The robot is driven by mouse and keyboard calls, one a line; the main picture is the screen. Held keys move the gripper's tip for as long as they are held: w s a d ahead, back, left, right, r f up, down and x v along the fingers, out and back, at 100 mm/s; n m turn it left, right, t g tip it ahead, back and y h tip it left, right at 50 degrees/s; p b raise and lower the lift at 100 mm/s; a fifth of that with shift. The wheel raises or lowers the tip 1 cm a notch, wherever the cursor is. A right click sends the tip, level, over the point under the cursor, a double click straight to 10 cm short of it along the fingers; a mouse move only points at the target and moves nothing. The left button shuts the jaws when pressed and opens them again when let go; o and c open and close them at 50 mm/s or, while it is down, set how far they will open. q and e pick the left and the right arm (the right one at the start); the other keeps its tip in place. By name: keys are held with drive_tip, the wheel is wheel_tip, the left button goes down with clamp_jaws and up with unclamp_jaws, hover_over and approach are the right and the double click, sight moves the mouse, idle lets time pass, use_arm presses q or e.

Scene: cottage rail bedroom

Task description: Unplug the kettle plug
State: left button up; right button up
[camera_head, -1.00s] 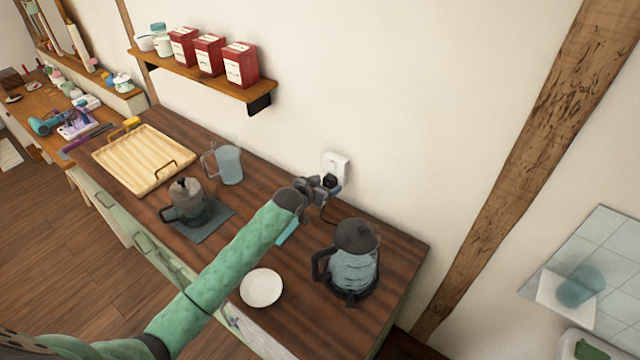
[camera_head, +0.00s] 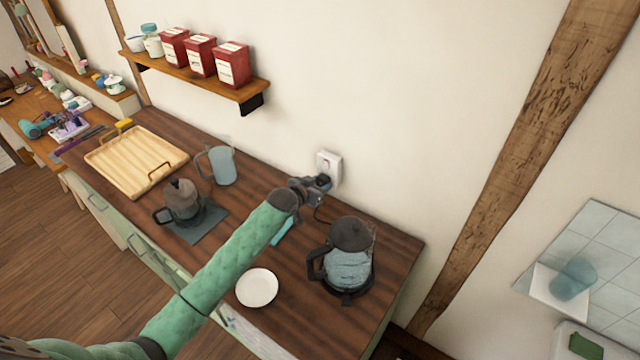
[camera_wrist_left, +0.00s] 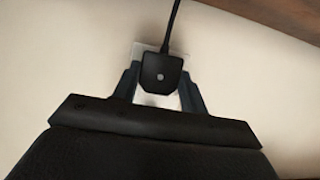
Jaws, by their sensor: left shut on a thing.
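The black kettle plug (camera_wrist_left: 162,74) sits between the two fingers of my left gripper (camera_wrist_left: 160,88) in the left wrist view, with its cord running up out of the picture. My left gripper (camera_head: 322,184) is shut on the plug, right by the white wall socket (camera_head: 330,167). The socket also shows pale behind the plug in the left wrist view (camera_wrist_left: 148,52). I cannot tell whether the plug's pins are in the socket. The kettle (camera_head: 348,262), glass with a black lid and handle, stands on its base on the counter. My right gripper is not in view.
The dark wood counter (camera_head: 215,298) holds a white plate (camera_head: 257,288), a coffee pot on a grey mat (camera_head: 208,222), a glass jug (camera_head: 222,166) and a wooden tray (camera_head: 130,165). A shelf (camera_head: 195,78) with red tins hangs above, left of the socket.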

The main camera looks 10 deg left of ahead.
use_arm(q)
drive_tip(key=shift+s+a, duration=0.3)
drive_tip(key=shift+s, duration=0.45)
drive_tip(key=shift+s+a, duration=0.35)
drive_tip(key=shift+s, duration=0.4)
drive_tip(key=shift+s+a, duration=0.3)
drive_tip(key=shift+s, duration=0.45)
